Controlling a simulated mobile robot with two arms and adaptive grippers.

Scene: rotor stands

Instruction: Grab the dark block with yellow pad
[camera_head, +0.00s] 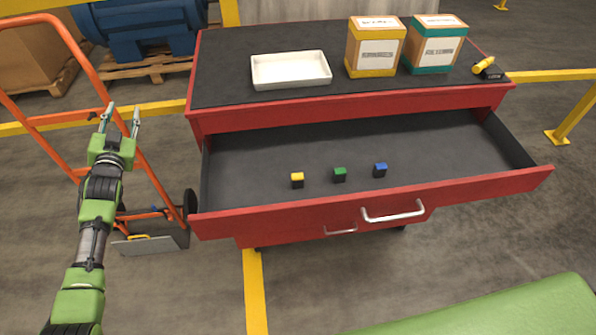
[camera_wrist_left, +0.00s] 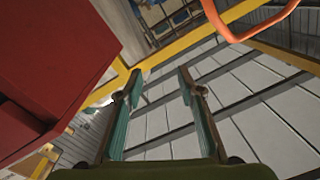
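The dark block with a yellow pad (camera_head: 297,181) sits in the open red drawer, at the left of a row of small dark blocks. A block with a green pad (camera_head: 340,175) and one with a blue pad (camera_head: 380,170) stand to its right. My left gripper (camera_head: 122,113) is open and empty, raised left of the red cabinet and well apart from the drawer. Its two spread fingers also show in the left wrist view (camera_wrist_left: 157,95), with nothing between them. My right gripper is not in view.
The drawer (camera_head: 370,205) is pulled out, with bare floor around the blocks. A white tray (camera_head: 291,70), a yellow-edged box (camera_head: 374,47) and a teal-edged box (camera_head: 434,44) stand on the cabinet top. An orange hand truck (camera_head: 88,60) stands close behind my left arm.

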